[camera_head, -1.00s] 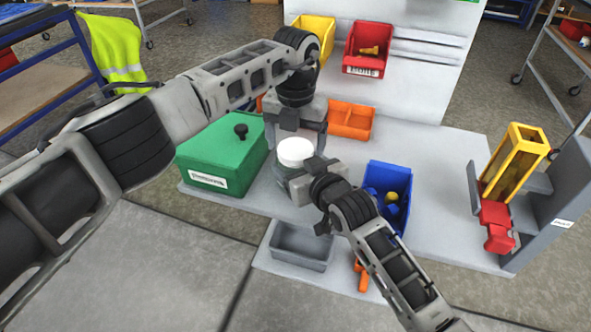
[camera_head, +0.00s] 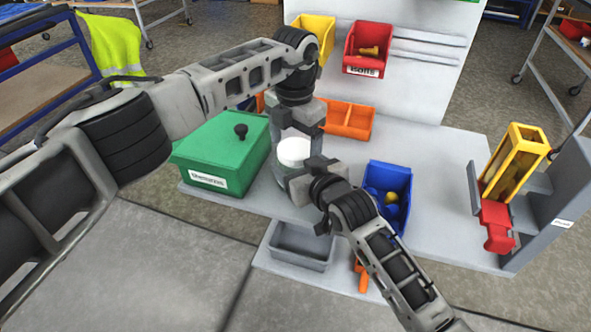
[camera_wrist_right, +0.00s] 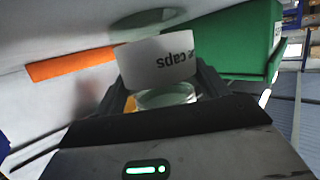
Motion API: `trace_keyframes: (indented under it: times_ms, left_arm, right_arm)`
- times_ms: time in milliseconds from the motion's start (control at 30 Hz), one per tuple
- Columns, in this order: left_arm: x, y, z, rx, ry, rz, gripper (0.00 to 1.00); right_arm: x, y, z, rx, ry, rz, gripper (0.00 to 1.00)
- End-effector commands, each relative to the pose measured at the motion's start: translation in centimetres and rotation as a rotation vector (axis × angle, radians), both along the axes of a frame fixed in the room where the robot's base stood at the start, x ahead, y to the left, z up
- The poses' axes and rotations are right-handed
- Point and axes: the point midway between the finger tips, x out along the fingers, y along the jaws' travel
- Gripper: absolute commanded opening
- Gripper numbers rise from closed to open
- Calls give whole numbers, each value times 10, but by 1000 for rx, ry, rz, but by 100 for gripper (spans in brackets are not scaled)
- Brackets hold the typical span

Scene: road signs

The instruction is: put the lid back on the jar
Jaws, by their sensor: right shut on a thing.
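A clear glass jar (camera_head: 279,170) stands on the grey bench, partly hidden by my right gripper. The white lid (camera_head: 294,152) appears to sit on its top. My right gripper (camera_head: 302,180) is shut on the jar from the front right. In the right wrist view, the jar's glass (camera_wrist_right: 165,98) and a white label (camera_wrist_right: 158,62) reading "caps", upside down, show between the fingers. My left gripper (camera_head: 297,131) points down just behind and above the lid, its fingers apart, with nothing seen held in it.
A green lidded box (camera_head: 215,150) stands left of the jar, a blue bin (camera_head: 388,180) to the right, an orange bin (camera_head: 348,120) behind. A grey tray (camera_head: 300,245) lies in front. A yellow and red dispenser (camera_head: 512,170) stands far right. The bench between bin and dispenser is clear.

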Motion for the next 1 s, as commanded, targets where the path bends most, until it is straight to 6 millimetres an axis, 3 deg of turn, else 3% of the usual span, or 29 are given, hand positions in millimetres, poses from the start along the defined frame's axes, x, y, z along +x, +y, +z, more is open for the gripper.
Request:
trace_keyframes:
  times_ms: [267, 600, 1000]
  left_arm:
    - [-2, -3, 5, -4, 5, -6, 87]
    - [-2, -3, 44, -4, 3, -5, 87]
    - [-1, -2, 52, -3, 4, 67, 84]
  right_arm:
    - [0, 0, -1, 0, 2, -1, 10]
    - [0, 0, -1, -1, 3, 0, 10]
    - [0, 0, -1, 0, 2, 0, 10]
